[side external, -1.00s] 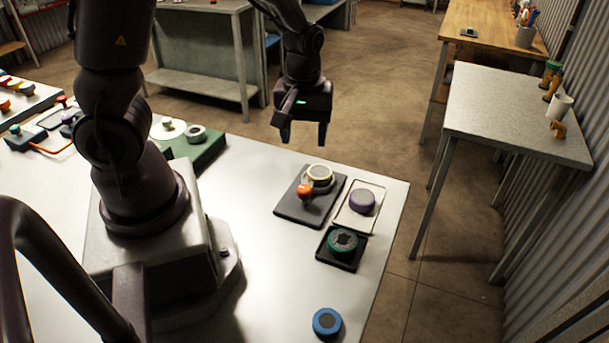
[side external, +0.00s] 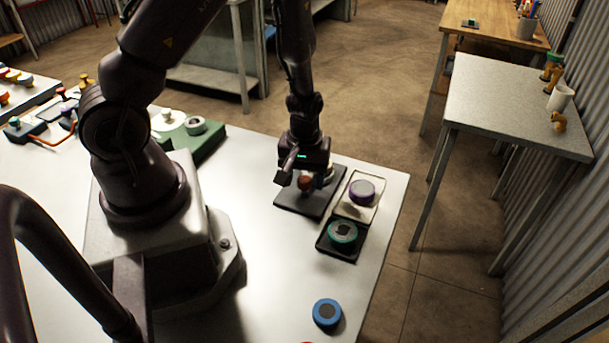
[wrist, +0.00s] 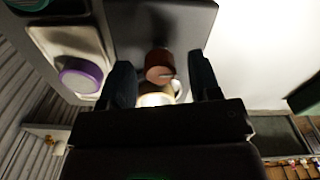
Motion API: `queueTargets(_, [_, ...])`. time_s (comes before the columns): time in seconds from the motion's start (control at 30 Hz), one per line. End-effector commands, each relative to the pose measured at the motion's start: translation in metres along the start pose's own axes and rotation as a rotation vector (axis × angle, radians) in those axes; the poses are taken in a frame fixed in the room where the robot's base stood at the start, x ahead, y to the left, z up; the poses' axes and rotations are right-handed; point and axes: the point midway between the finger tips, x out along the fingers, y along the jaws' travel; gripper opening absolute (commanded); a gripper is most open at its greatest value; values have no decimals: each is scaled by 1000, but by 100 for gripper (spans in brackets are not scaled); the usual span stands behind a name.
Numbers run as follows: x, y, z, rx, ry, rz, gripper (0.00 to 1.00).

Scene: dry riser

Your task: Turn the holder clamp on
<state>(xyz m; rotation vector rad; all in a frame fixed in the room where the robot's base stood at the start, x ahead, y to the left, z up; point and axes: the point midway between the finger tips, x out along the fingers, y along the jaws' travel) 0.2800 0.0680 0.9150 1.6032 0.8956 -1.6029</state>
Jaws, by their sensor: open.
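The holder clamp is a dark flat plate (side external: 297,202) near the table's far right edge, with an orange-brown knob (side external: 305,183) and a cream round part beside it. My gripper (side external: 304,182) is low over the plate, pointing down, its fingers open around the knob's area. In the wrist view the brown knob (wrist: 159,66) lies between the two open fingers (wrist: 163,85), with the cream round part (wrist: 155,96) just below it in the picture. I cannot tell whether a finger touches the knob. In the side view the gripper hides most of the cream part.
A purple round piece (side external: 361,192) sits on a light tray, and a green one (side external: 342,232) on a black tray, both right of the plate. A blue puck (side external: 326,313) lies at the front. A green block (side external: 208,146) stands left. White table between is clear.

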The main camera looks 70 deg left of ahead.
Motion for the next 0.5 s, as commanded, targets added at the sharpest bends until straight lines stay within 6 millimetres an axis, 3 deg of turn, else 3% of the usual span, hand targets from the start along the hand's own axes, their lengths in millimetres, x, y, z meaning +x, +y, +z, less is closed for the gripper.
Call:
queueTargets(0.2, [0,0,0,0,0,0,57])
queueTargets(0.4, [0,0,0,0,0,0,11])
queueTargets(0.5, [0,0,0,2,0,0,8])
